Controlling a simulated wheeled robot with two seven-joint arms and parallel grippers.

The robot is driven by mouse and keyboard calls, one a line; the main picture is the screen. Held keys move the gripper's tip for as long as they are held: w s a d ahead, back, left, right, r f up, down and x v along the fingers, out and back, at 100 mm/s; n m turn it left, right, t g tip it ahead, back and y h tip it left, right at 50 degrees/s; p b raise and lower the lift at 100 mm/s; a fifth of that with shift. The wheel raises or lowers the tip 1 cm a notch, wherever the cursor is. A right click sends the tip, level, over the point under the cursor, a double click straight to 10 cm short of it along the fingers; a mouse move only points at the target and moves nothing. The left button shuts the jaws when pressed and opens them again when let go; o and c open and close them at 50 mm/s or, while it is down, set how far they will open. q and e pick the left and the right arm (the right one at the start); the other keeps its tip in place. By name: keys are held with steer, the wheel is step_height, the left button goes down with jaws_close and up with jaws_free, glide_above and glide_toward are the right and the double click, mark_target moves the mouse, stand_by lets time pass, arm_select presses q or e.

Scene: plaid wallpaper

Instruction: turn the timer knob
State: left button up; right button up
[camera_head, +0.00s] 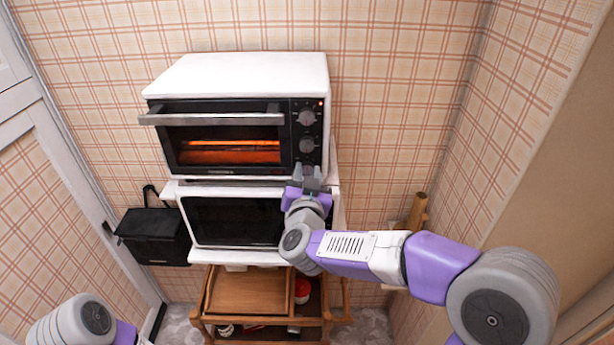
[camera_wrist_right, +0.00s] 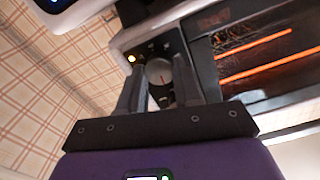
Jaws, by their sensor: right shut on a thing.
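The toaster oven (camera_head: 242,78), white on top with a black front, has a column of round knobs on its right-hand panel. The upper knob (camera_head: 306,117) and middle knob (camera_head: 306,145) show in the head view; my right gripper (camera_head: 309,174) is at the panel's lower end and hides what is behind it. In the right wrist view, the timer knob (camera_wrist_right: 158,72), grey with a red pointer line, sits between the two fingers of my right gripper (camera_wrist_right: 160,92), which is shut on it. My left gripper is out of view.
The oven's heating elements (camera_head: 228,150) glow orange, and a small light (camera_head: 320,103) is lit. A black box (camera_head: 152,234) is at left. A wall closes in at right.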

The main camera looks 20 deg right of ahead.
steer(key=m+b, duration=0.1)
steer(key=m, duration=0.1)
steer(key=m+b, duration=0.1)
steer(key=b, duration=0.1)
steer(key=shift+f+m, duration=0.2)
steer(key=shift+m, duration=0.2)
steer(key=shift+r+m+b, duration=0.1)
steer(key=shift+m+b, duration=1.8)
steer(key=shift+m, duration=0.3)
steer(key=o, duration=1)
steer(key=shift+o, duration=0.2)
steer(key=v, duration=0.7)
steer(key=shift+s, duration=0.3)
